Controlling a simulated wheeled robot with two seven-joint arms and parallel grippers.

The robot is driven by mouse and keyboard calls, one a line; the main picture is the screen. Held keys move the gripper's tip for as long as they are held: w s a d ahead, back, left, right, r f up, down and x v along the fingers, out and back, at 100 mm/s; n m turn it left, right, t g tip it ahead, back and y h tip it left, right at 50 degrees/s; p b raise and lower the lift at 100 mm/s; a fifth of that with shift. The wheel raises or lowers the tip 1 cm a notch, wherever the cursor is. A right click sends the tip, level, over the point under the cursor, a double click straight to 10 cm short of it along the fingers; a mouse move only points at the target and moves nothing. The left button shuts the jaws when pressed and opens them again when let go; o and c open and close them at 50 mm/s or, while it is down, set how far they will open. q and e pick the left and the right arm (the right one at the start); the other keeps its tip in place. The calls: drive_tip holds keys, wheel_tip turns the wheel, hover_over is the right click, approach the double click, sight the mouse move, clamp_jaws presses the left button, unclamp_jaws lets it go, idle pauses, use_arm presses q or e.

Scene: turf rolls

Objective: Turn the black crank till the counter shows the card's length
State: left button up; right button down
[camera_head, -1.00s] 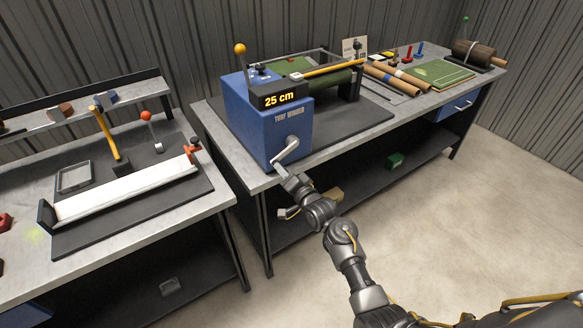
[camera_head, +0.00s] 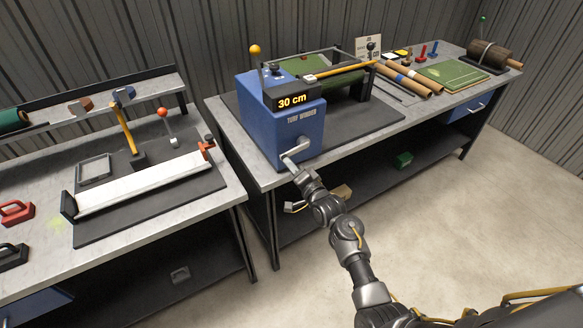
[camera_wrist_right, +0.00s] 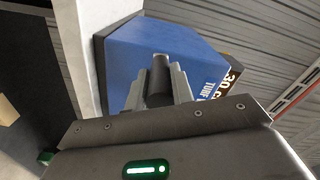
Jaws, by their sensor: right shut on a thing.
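The blue turf winder (camera_head: 283,122) stands at the left end of the right-hand bench; it also shows in the right wrist view (camera_wrist_right: 150,45). Its counter (camera_head: 291,101) reads 30 cm. The crank arm (camera_head: 295,150) on its front face looks light grey, and its handle is at the lower left of the hub. My right gripper (camera_head: 298,176) is shut on the crank's dark handle (camera_wrist_right: 159,82), which sits between the two fingers in the right wrist view. The card (camera_head: 367,47) stands behind the winder's frame; its writing is too small to read. My left gripper is not in view.
Brown rolls (camera_head: 411,76) and a green mat (camera_head: 452,74) lie farther right on the bench. The left bench (camera_head: 140,226) holds a white trough (camera_head: 140,184) and levers. The floor at right is clear.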

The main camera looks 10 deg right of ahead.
drive_tip(key=c, duration=1.4)
unclamp_jaws()
drive_tip(key=shift+w+d+r, duration=0.1)
drive_tip(key=shift+r, duration=0.15)
drive_tip(key=shift+c, duration=0.2)
drive_tip(key=shift+o, duration=1.2)
drive_tip(key=shift+f, duration=0.1)
drive_tip(key=b+v, duration=0.2)
drive_tip(key=v, duration=0.9)
